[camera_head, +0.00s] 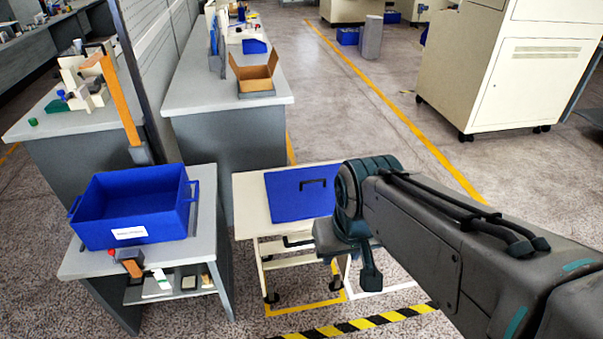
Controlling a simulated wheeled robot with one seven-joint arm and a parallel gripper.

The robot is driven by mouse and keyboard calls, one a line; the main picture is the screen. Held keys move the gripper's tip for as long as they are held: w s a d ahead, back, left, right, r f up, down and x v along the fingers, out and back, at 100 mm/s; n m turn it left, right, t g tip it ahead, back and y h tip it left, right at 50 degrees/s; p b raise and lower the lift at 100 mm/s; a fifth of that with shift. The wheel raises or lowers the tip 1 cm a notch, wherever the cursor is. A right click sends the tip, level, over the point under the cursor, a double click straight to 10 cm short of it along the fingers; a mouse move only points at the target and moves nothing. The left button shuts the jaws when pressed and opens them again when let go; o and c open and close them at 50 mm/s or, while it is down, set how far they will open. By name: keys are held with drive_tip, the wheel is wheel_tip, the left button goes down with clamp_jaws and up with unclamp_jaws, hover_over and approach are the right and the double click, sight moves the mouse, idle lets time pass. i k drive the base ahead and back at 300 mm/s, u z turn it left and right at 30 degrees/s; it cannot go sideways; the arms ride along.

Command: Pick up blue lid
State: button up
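The blue lid (290,200) is a flat blue panel with a black handle on its upper part. It lies on the top of a small cream cart (250,205) near the middle of the view. My arm reaches in from the lower right, and its near joint covers the right end of the cart top and perhaps the lid's right edge.
An open blue bin (135,238) with a white label stands on a grey stand (208,235) left of the cart. A long grey bench (195,95) with a cardboard box (255,75) is behind. A cream cabinet (510,75) stands at the right. Floor between is clear.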

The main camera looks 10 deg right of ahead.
sight(304, 193)
drive_tip(key=u, duration=1.45)
drive_tip(key=i, duration=1.4)
drive_tip(key=z, duration=2.55)
drive_tip(key=i, duration=0.5)
drive_tip(key=z, duration=0.05)
